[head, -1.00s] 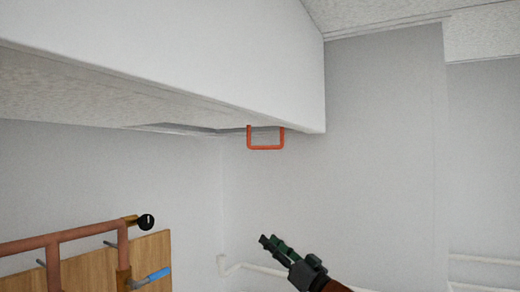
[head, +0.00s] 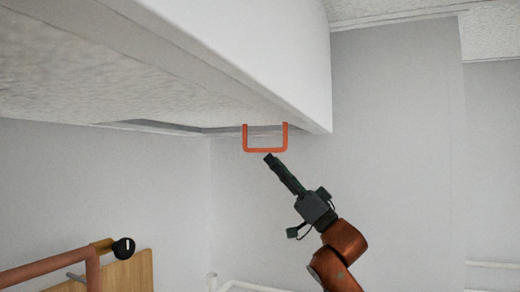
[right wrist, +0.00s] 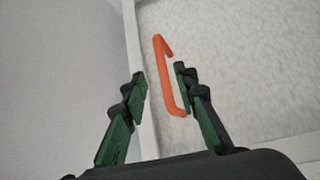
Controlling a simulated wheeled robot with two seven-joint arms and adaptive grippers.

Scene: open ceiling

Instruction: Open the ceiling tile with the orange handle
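The orange handle (head: 265,150) is a U-shaped bar hanging from the underside of the ceiling tile (head: 190,92), close to the tile's right edge. My right gripper (head: 269,157) points up at the handle from just below it. In the right wrist view, the handle (right wrist: 168,80) appears between the two spread green and black fingers (right wrist: 162,82), nearer the right finger. The fingers are open and do not grip it. Whether a finger touches the handle I cannot tell. My left gripper is not in view.
A white ceiling panel side (head: 270,50) rises above the handle. Copper pipes (head: 60,272) with a black-ended valve (head: 122,248) and a wooden board (head: 130,272) are at the lower left. White pipes (head: 250,286) run low along the wall. Space around the handle's underside is clear.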

